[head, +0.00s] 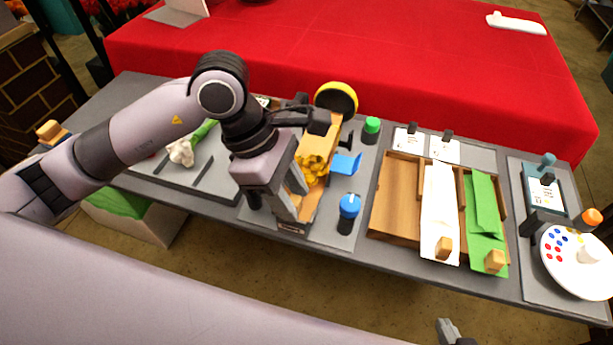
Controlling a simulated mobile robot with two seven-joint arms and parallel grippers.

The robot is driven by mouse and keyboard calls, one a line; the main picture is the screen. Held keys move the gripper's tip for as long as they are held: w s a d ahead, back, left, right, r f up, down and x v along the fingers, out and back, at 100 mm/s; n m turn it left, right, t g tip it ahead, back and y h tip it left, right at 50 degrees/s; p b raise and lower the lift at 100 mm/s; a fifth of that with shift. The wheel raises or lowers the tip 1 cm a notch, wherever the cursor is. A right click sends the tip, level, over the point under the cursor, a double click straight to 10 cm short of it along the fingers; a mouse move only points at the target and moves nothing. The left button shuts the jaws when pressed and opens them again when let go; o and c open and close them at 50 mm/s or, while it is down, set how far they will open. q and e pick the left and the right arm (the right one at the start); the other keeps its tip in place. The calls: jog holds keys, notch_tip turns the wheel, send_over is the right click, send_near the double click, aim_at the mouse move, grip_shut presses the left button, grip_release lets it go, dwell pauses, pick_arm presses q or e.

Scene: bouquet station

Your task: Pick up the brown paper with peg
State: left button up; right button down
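In the head view, my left gripper (297,199) hangs over the holder left of the tray; its two fingers look apart, and I see nothing between them. Beside it, an orange-brown sheet (315,141), which may be the brown paper, stands around yellow flowers (313,166). Its lower part and any peg on it are hidden or unclear. The left compartment (399,198) of the wooden tray shows a bare brown surface without a peg; I cannot tell whether paper lines it. Only a dark tip of my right gripper (449,332) shows at the bottom edge.
White paper (439,205) and green paper (484,206), each with a wooden peg, lie in the tray's other compartments. A blue-capped bottle (348,207) and green-capped bottle (371,130) stand nearby. A paint palette (572,275) lies right. A red-covered table (400,60) is behind.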

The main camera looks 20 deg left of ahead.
pick_arm(q)
grip_shut()
jog(key=shift+r, duration=0.1)
